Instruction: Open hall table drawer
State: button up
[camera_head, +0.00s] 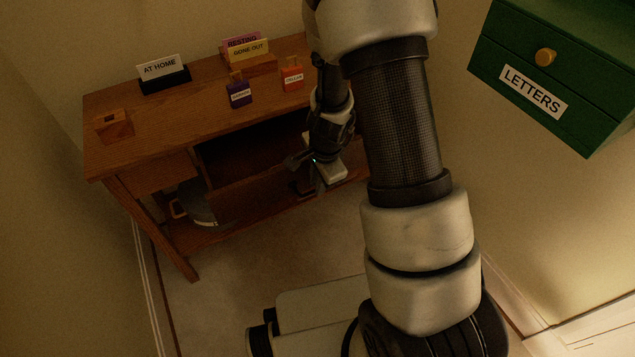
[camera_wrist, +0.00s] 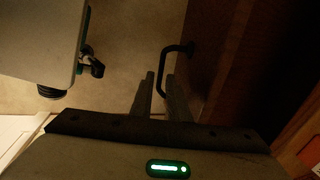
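The wooden hall table (camera_head: 125,140) stands on the left in the head view. Below its top is a dark gap, with a brown front panel (camera_head: 250,186) under it; I cannot tell surely how far the drawer is out. In the wrist view, the brown drawer front (camera_wrist: 215,65) fills the right side and carries a dark bar handle (camera_wrist: 163,68). My gripper (camera_wrist: 160,80) points at this handle, its two fingers apart. The handle's near end reaches between the fingers; contact is unclear. In the head view, my gripper (camera_head: 303,172) is by the table's front, partly hidden by my arm.
A green LETTERS cabinet (camera_head: 560,65) is at upper right. Carpet (camera_head: 235,260) before the table is clear.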

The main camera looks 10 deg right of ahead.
jog(key=s+r+p, duration=0.3)
jog(key=r+p, duration=0.4)
jog(key=r, duration=0.9)
jog(key=shift+d+r, duration=0.15)
jog(key=shift+d, duration=0.25)
jog(key=s+r+n+t, duration=0.2)
jog(key=s+r+n, duration=0.55)
jog(key=r, duration=0.45)
jog(key=s+r+n+t, duration=0.1)
jog(key=s+r+n, duration=0.65)
jog(key=r, duration=0.55)
notch_tip(320, 180, up, 14)
jog(key=p, duration=1.4)
jog(key=shift+d+h+p, duration=0.3)
jog(key=shift+p, duration=0.05)
jog(key=shift+s+f, duration=0.1)
